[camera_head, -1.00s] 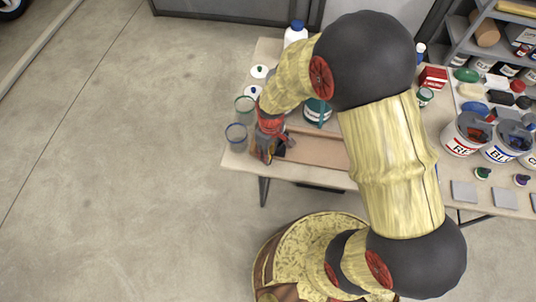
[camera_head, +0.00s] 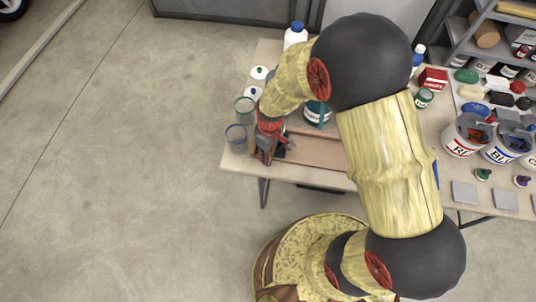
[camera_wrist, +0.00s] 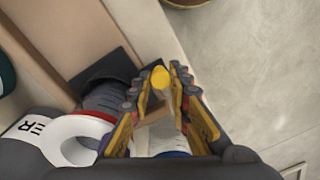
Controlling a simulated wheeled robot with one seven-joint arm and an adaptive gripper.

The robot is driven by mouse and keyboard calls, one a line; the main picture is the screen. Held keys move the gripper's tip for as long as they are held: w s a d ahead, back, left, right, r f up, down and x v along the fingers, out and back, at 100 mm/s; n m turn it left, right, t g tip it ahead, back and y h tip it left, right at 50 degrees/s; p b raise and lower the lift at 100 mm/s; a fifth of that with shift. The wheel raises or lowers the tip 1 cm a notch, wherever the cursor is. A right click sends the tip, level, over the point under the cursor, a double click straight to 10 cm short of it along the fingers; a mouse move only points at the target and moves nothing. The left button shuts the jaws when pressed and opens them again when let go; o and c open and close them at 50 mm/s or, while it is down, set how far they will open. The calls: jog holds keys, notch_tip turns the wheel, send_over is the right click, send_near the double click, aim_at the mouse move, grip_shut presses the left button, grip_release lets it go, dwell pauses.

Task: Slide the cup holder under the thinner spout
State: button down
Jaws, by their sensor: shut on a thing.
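A brown wooden track (camera_head: 318,152) runs right along the table front. A teal container (camera_head: 317,112) stands behind the track. Paint buckets (camera_head: 468,134) are at right.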

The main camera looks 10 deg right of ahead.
jog(key=shift+s+d, duration=0.1)
dwell(0.4)
jog(key=s+d, duration=0.1)
jog(key=d, duration=0.4)
jog(key=s+d+p, duration=0.1)
jog(key=s+d, duration=0.1)
jog(key=d, duration=0.3)
jog(key=s+d, duration=0.2)
jog(key=d, duration=0.2)
jog(key=shift+s+d, duration=0.2)
jog(key=shift+d, duration=0.2)
jog(key=c, duration=1.9)
grip_release()
jog(key=shift+r, duration=0.1)
jog(key=r, duration=1.1)
jog(key=shift+w+d+r, duration=0.25)
jog(key=shift+r, duration=0.15)
